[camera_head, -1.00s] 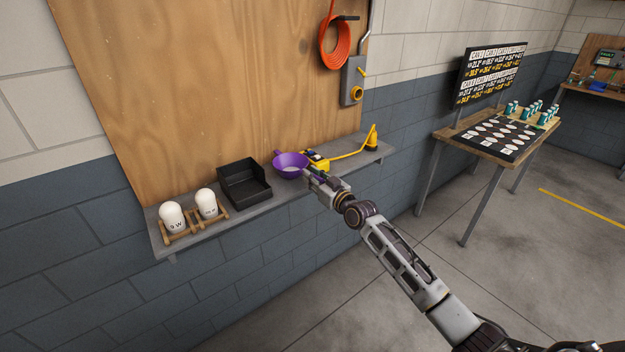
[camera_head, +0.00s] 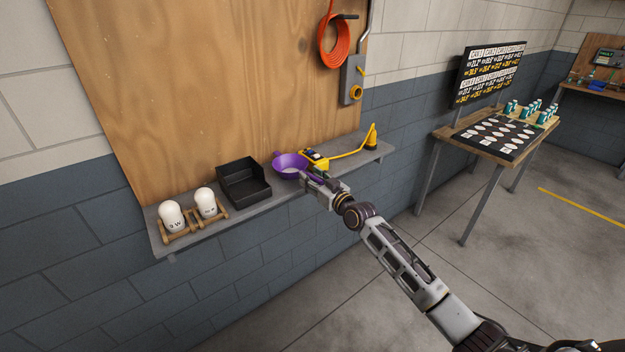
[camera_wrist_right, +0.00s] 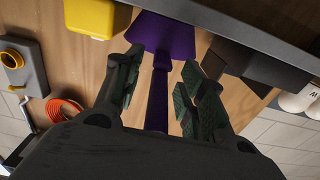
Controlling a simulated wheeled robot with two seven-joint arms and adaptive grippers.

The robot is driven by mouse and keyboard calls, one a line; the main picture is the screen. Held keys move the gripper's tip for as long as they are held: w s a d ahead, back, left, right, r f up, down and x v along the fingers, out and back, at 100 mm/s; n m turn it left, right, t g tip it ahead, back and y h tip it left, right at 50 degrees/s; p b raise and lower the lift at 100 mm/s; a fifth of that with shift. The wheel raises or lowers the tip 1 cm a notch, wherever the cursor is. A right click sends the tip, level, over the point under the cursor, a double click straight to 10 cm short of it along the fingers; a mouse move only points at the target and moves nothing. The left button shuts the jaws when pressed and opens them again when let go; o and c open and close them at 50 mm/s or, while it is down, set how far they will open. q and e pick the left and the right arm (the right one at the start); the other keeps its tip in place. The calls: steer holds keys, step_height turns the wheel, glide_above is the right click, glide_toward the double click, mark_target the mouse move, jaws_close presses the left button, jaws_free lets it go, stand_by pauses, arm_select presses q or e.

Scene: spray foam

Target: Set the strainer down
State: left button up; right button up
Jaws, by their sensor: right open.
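The purple strainer (camera_head: 289,165) is on the grey wall shelf, between the black tray and the yellow tool. In the right wrist view its purple bowl (camera_wrist_right: 165,35) is at the top, with its handle (camera_wrist_right: 158,95) running down between my fingers. My right gripper (camera_head: 308,175) is at the strainer's near right side. In the right wrist view the gripper's (camera_wrist_right: 158,85) fingers are open, one on each side of the handle, with a visible gap. My left gripper is not in view.
The shelf (camera_head: 240,208) also bears a black tray (camera_head: 244,182), two white bulbs (camera_head: 172,215) in wooden racks, and a yellow tool (camera_head: 345,155). An orange hose (camera_head: 334,40) hangs on the wall above. A table (camera_head: 497,150) with a board stands at the right.

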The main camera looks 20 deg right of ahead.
steer(key=shift+r, duration=0.15)
steer(key=v, duration=1.2)
steer(key=shift+b, duration=0.4)
stand_by(0.9)
